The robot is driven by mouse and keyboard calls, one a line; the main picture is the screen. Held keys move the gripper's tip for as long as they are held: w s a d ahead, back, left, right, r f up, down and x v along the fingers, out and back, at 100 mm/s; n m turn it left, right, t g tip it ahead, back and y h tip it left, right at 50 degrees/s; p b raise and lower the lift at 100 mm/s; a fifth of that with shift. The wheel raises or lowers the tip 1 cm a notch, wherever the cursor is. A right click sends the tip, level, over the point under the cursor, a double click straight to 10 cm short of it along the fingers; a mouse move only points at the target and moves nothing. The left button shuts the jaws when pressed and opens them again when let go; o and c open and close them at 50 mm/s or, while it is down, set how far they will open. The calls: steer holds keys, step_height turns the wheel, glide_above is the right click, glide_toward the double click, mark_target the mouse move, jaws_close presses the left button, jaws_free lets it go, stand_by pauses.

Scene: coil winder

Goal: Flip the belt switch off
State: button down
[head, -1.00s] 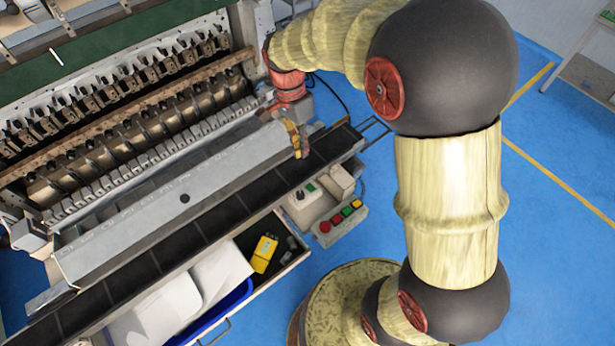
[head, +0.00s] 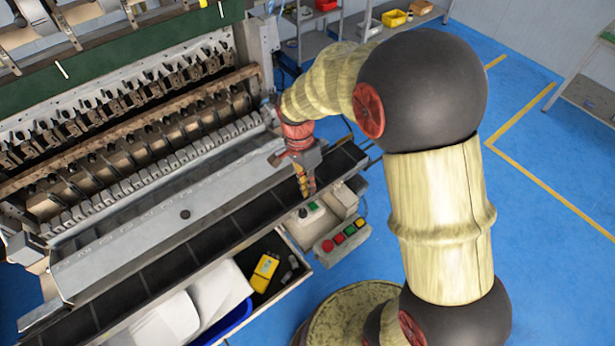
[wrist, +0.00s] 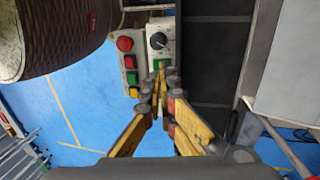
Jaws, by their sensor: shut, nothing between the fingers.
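A light grey switch box (head: 297,227) stands at the right end of the machine's front. It carries a round black knob (wrist: 158,41) and a small green switch (wrist: 158,63). I cannot read which one is labelled for the belt, nor its setting. My gripper (head: 307,194) is shut and empty, pointing down just above the box at its green-switch end. In the wrist view its fingertips (wrist: 159,72) meet beside the green switch and partly cover it. I cannot tell whether they touch it.
A button strip (head: 338,243) with red, green and yellow buttons sits beside the box. A dark belt (head: 215,240) runs along the machine front. An open drawer (head: 301,279) below holds a yellow device (head: 264,272) and white sheets. Blue floor is free at right.

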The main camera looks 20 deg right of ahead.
mark_target(313, 208)
steer(key=x, duration=0.5)
steer(key=shift+b, duration=0.35)
steer(key=shift+s+d+f+t+b, duration=0.1)
steer(key=shift+s+f+t+b, duration=0.2)
steer(key=shift+f+t+b, duration=0.25)
steer(key=shift+s+t+y+b, duration=0.45)
steer(key=shift+t+y+b, duration=0.25)
steer(key=shift+t, duration=0.55)
steer(key=shift+f, duration=0.1)
steer(key=shift+w, duration=0.1)
